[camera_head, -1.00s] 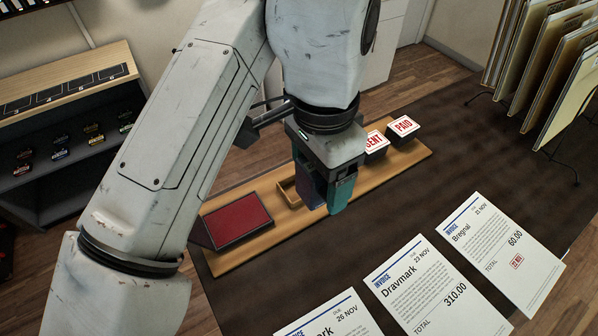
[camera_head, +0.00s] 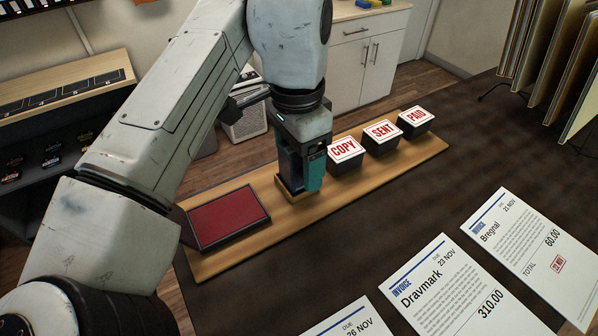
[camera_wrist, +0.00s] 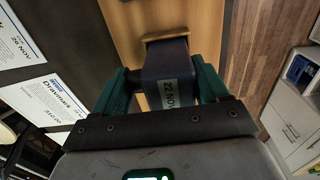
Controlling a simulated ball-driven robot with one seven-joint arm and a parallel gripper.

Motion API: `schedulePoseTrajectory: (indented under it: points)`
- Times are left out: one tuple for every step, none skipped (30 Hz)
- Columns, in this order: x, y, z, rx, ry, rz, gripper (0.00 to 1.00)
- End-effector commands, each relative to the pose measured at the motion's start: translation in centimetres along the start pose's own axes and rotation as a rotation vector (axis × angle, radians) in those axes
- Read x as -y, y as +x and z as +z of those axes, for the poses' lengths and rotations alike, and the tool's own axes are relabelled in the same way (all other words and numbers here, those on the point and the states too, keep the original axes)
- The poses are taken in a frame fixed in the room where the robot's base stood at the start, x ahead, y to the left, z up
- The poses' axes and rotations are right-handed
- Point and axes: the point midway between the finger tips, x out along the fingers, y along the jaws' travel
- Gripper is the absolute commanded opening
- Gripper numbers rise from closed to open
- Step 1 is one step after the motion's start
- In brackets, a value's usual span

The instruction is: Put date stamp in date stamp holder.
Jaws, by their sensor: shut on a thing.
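My gripper (camera_head: 302,177) has teal fingers shut on the date stamp (camera_head: 289,167), a dark navy block. In the wrist view the stamp (camera_wrist: 168,70) sits upright between both fingers, with a "22 NOV" label facing the camera. The date stamp holder (camera_head: 283,195) is a small open wooden box on the wooden rack, right of the red pad. The stamp's lower end is at the holder, within its outline; the fingers hide part of it. The holder's rim (camera_wrist: 165,37) shows just beyond the stamp in the wrist view. Whether the stamp rests on the bottom is hidden.
The wooden rack (camera_head: 232,253) also bears a red ink pad (camera_head: 228,218) and COPY (camera_head: 345,150), SENT (camera_head: 382,133) and PAID (camera_head: 415,117) stamps. COPY stands close right of my gripper. Invoices (camera_head: 447,290) lie on the dark desk in front.

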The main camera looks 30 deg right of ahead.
Motion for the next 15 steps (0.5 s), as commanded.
schedulePoseTrajectory:
  points:
    - [0.06, 0.98, 0.04, 0.001, -0.001, -0.002, 0.38]
    - [0.07, 1.09, 0.04, 0.001, -0.001, -0.002, 0.38]
    - [0.06, 1.14, 0.03, 0.001, -0.001, -0.001, 0.38]
    - [0.05, 1.11, 0.03, 0.001, -0.001, -0.001, 0.38]
    - [0.05, 1.06, 0.02, 0.001, 0.000, -0.001, 0.38]
    - [0.04, 0.97, 0.02, 0.000, 0.000, -0.001, 0.38]
    - [0.03, 0.92, 0.02, 0.000, 0.000, -0.001, 0.38]
    - [0.03, 0.91, 0.02, 0.000, 0.000, -0.001, 0.38]
    - [0.03, 0.91, 0.01, 0.000, 0.000, 0.000, 0.38]
    - [0.03, 0.91, 0.01, 0.000, 0.000, 0.000, 0.38]
    - [0.03, 0.92, 0.01, 0.000, 0.000, 0.000, 0.38]
    - [0.03, 0.99, 0.01, 0.000, 0.000, 0.000, 0.38]
    - [0.03, 1.08, 0.01, -0.001, 0.000, 0.000, 0.38]
    - [0.03, 1.18, 0.00, -0.001, 0.000, 0.000, 0.38]
    - [0.03, 1.31, 0.00, -0.001, 0.000, 0.000, 0.38]
